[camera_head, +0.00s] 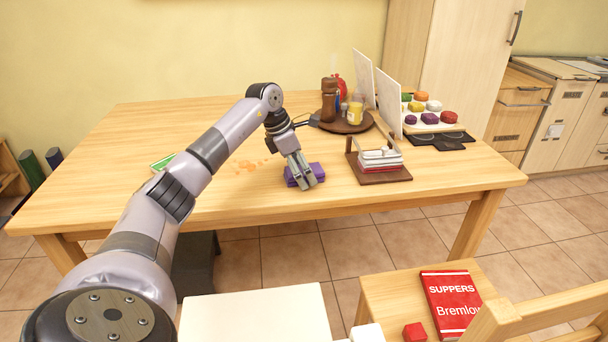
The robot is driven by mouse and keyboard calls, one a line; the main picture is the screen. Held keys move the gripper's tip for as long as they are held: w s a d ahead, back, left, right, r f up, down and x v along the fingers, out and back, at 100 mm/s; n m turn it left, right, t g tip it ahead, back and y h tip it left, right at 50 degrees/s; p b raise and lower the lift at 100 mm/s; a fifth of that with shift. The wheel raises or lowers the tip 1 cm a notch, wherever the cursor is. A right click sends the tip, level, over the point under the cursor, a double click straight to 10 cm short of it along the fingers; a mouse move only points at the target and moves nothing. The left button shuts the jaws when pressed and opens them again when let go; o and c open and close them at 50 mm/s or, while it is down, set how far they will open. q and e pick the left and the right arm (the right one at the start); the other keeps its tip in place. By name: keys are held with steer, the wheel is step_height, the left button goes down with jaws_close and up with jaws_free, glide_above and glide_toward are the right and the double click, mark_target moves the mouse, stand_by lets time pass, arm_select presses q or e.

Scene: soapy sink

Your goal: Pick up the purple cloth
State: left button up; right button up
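The purple cloth (317,169) lies folded on the wooden table (410,206), near the middle of its front side. My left gripper (302,184) points down right over the cloth, and its fingers cover part of it. The cloth shows on both sides of the fingers. I cannot tell whether the fingers are closed on it. My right gripper is not in view.
Orange stains (250,166) mark the table left of the cloth. A wooden napkin holder (384,175) stands close on the right. A round tray (343,127) with jars and bottles stands behind. A red book (452,304) lies on a lower wooden surface in front.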

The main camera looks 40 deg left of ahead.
mark_target(301, 169)
arm_select(q)
steer(key=c, duration=0.9)
steer(key=shift+c, duration=0.6)
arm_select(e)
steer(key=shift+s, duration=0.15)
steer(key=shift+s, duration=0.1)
arm_select(q)
steer(key=shift+r+b, duration=0.15)
steer(key=shift+b, duration=0.15)
step_height(301, 169, up, 6)
steer(key=shift+a+r+p, duration=0.1)
steer(key=shift+p, duration=0.7)
step_height(301, 169, up, 14)
steer(key=p, duration=0.3)
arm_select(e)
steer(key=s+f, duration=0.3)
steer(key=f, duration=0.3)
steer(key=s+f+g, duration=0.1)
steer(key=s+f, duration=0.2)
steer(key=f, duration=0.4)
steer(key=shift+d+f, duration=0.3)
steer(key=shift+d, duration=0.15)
